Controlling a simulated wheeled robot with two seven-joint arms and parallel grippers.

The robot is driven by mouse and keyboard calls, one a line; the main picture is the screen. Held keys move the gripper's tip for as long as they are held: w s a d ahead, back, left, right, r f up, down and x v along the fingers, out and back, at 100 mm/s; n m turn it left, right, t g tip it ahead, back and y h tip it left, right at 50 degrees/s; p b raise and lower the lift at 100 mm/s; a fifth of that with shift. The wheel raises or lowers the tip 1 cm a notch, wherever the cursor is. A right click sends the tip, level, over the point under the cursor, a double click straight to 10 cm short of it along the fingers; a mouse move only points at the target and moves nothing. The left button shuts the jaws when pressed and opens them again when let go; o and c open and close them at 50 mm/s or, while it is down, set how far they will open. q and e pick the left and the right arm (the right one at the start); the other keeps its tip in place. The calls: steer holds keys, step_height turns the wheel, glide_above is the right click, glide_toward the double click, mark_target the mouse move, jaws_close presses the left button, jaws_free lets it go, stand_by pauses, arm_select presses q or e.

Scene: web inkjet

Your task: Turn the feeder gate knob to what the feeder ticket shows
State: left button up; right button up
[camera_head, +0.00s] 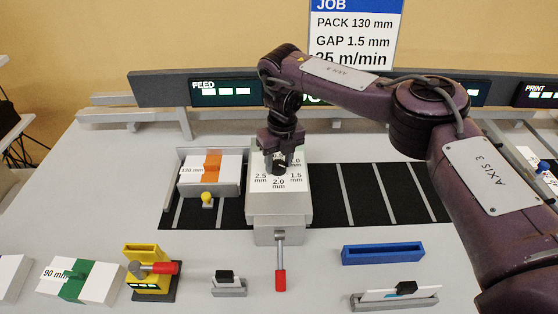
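The feeder gate (279,205) is a grey block with a white dial plate on top, marked 2.5 mm, 2.0 mm and 1.5 mm, with a further label mostly hidden. A small dark knob (280,168) sits in the middle of the dial. My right gripper (279,162) points down at the knob, its fingers at it or just above it. I cannot tell whether they grip it, nor which mark the knob points to. The job sign (355,30) at the back reads PACK 130 mm, GAP 1.5 mm and 25 m/min, partly covered by my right arm. My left gripper is out of view.
A red-tipped lever (280,280) sticks out in front of the gate. A 130 mm pack stack (195,168) stands left of it in a grey holder. A yellow device (148,270), a 90 mm pack (80,282) and a blue tray (382,253) lie in front. The dark belt (372,195) is clear on the right.

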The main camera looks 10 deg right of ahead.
mark_target(281, 164)
steer(key=o, duration=0.3)
steer(key=r, duration=0.7)
steer(key=shift+d+r, duration=0.3)
steer(key=shift+r, duration=0.1)
steer(key=shift+f, duration=0.1)
